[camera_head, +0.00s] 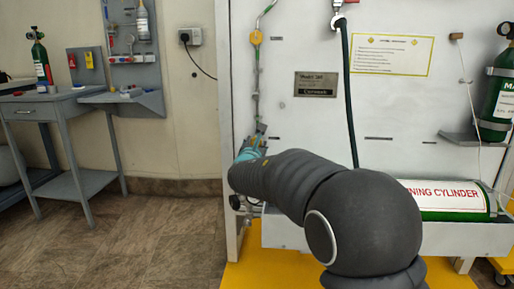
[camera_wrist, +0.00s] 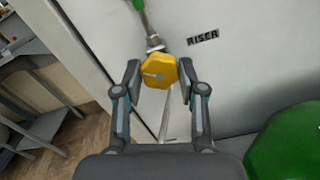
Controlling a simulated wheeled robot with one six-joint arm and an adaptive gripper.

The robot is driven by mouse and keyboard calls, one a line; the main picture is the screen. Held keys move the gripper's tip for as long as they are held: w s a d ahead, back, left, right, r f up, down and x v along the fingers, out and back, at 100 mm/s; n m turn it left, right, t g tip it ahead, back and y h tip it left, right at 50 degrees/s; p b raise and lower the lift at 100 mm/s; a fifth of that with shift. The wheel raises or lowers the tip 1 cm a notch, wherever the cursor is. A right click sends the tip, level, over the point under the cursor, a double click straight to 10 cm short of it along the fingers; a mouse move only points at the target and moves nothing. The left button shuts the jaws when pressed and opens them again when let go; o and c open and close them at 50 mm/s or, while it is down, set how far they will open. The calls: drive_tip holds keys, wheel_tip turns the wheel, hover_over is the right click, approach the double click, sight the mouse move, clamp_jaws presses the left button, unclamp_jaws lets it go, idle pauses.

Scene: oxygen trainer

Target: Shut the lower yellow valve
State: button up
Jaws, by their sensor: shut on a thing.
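The lower yellow valve (camera_wrist: 159,72) is a yellow knob with a pale mark on its face, seen in the wrist view in front of the white panel. My gripper (camera_wrist: 160,76) has one finger on each side of the knob and is shut on it. In the head view my gripper (camera_head: 254,143) is at the panel's left part, and my arm hides the lower valve there. Another yellow valve (camera_head: 256,37) sits higher on the same thin pipe.
A green cylinder (camera_head: 452,210) lies in a white trough at the lower right; green also fills the wrist view's right corner (camera_wrist: 294,142). A dark hose (camera_head: 349,95) hangs down the panel. A grey table (camera_head: 45,105) stands at the left, with clear floor (camera_head: 150,235) before it.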

drive_tip(key=m, duration=1.1)
drive_tip(key=shift+m, duration=0.4)
idle(0.3)
drive_tip(key=o, duration=1.1)
drive_tip(key=shift+o, duration=0.2)
drive_tip(key=s, duration=0.8)
drive_tip(key=shift+a, duration=0.15)
